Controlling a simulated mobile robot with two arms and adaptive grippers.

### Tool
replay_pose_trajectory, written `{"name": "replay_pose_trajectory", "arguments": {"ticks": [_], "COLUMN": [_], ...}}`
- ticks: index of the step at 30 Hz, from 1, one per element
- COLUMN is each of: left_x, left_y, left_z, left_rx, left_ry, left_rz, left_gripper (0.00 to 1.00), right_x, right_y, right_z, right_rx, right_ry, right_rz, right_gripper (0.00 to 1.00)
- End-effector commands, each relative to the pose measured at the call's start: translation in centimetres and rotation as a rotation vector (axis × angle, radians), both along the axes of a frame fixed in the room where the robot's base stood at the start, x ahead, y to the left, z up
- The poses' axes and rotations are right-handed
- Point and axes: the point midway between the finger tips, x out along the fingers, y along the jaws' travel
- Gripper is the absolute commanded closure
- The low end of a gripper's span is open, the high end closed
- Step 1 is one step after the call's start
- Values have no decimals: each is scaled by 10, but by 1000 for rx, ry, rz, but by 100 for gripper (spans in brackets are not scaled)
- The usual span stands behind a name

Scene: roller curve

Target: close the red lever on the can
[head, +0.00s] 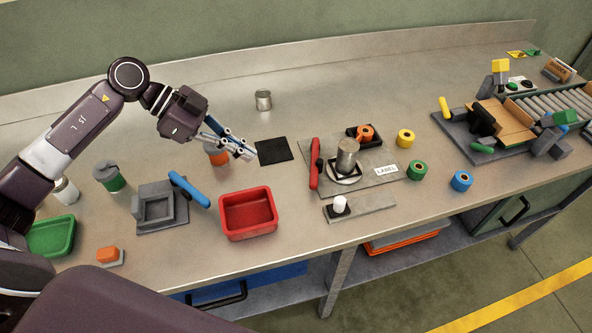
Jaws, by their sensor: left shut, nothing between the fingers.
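The red lever (314,170) is a long red bar at the left edge of a grey plate (375,176). A metal can (347,157) stands upright on the plate to the right of the lever, on a white disc with a black holder around it. A gap shows between the lever and the can. I cannot tell whether the lever is upright or lying flat. My left gripper (252,154) is shut and empty, left of the lever and apart from it, near a black square mat (274,151). My right gripper is not in view.
A red bin (248,232), a grey fixture with a blue handle (188,189) and an orange-topped jar (216,156) are near my left arm. Another can (263,100) stands behind. Coloured rolls (417,170) and a roller conveyor (545,103) are at right.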

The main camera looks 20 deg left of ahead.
Motion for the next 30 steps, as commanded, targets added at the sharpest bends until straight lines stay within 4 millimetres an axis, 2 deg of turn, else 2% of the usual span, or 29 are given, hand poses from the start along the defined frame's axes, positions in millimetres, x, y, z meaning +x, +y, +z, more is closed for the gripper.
{"name": "replay_pose_trajectory", "arguments": {"ticks": [5, 16, 22, 30], "left_x": [3, 17, 23, 26], "left_y": [-18, -76, -101, -111], "left_z": [-13, -64, -63, -65], "left_rx": [-5, -6, -5, -3], "left_ry": [2, 0, -1, -1], "left_rz": [-4, -4, -4, -2], "left_gripper": [100, 100, 100, 100], "right_x": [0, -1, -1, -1], "right_y": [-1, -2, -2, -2], "right_z": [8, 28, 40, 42], "right_rx": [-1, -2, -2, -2], "right_ry": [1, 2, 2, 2], "right_rz": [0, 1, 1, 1], "right_gripper": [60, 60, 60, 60]}}
